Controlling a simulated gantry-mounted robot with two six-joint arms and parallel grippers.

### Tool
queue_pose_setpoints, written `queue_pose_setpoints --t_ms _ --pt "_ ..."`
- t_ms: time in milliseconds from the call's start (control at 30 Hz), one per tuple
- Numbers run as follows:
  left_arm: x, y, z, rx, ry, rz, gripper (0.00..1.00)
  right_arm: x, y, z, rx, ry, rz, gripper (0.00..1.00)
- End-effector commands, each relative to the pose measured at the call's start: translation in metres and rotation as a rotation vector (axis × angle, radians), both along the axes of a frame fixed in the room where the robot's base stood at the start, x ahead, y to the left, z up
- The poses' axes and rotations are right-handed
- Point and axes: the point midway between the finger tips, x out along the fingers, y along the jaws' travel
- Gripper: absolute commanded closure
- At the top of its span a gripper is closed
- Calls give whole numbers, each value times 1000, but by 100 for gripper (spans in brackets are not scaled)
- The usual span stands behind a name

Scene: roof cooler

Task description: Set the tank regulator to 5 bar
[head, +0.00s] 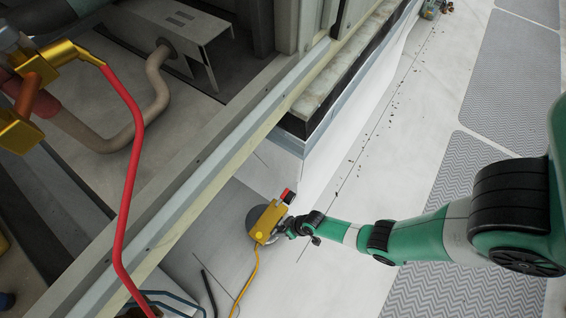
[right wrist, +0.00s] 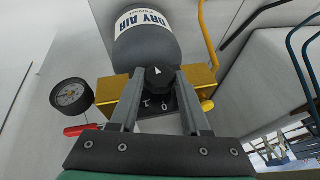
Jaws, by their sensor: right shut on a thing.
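The gold tank regulator (head: 267,222) sits low in the middle of the head view, with my right gripper (head: 287,229) against its right side. In the right wrist view the regulator's gold body (right wrist: 201,76) lies in front of a grey tank (right wrist: 145,50) labelled DRY AIR. My right gripper (right wrist: 161,80) is shut on the regulator's black knob (right wrist: 160,76), one finger on each side. A white pointer mark shows on the knob, directed up in the picture. A round gauge (right wrist: 72,95) is left of the regulator; its reading is too small to tell. My left gripper is not in view.
A red lever (right wrist: 82,130) sits below the gauge. A yellow hose (head: 248,281) runs down from the regulator. A red hose (head: 132,170) hangs from gold fittings at the left. A metal rail (head: 210,182) crosses diagonally; pale roof floor (head: 330,265) lies open to the right.

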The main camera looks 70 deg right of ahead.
Motion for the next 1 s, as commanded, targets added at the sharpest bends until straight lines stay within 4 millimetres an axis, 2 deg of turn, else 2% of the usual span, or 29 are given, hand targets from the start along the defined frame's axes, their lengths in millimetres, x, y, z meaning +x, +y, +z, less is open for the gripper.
queue_pose_setpoints --t_ms 100,433,867,900,1000 --pt "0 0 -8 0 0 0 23 -4 -3 -6 76 -7 -12 100" --pt "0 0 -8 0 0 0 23 -4 -4 -5 299 -55 -7 100" --pt "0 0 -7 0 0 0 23 -2 -4 -2 341 -79 1 100" --pt "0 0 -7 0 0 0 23 -2 -4 -2 341 -79 1 52" --pt "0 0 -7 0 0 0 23 -2 -4 -2 340 -80 1 34"
